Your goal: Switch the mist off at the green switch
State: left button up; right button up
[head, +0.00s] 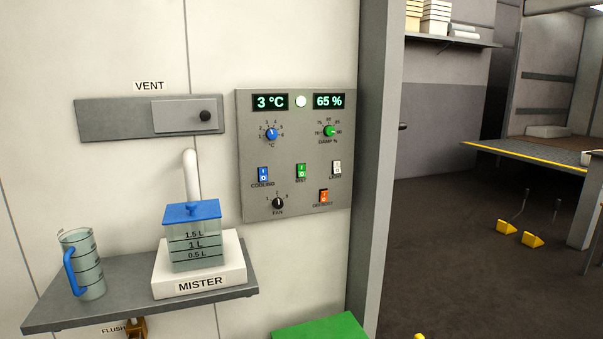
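The green switch (301,171) sits in the middle of a grey control panel (318,205) on the wall, above a label that seems to read MIST. It is a small rocker with marks on its face; I cannot tell for sure which way it is tipped. The mister (196,239) stands on a shelf left of the panel, a clear tank with a blue lid on a white base. Neither of my grippers shows in the head view.
Beside the green switch are a blue COOLING switch (263,174), a white switch (337,167), an orange switch (323,196) and dials. A measuring jug (82,263) stands on the shelf (120,305). A green box top (322,328) lies below the panel.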

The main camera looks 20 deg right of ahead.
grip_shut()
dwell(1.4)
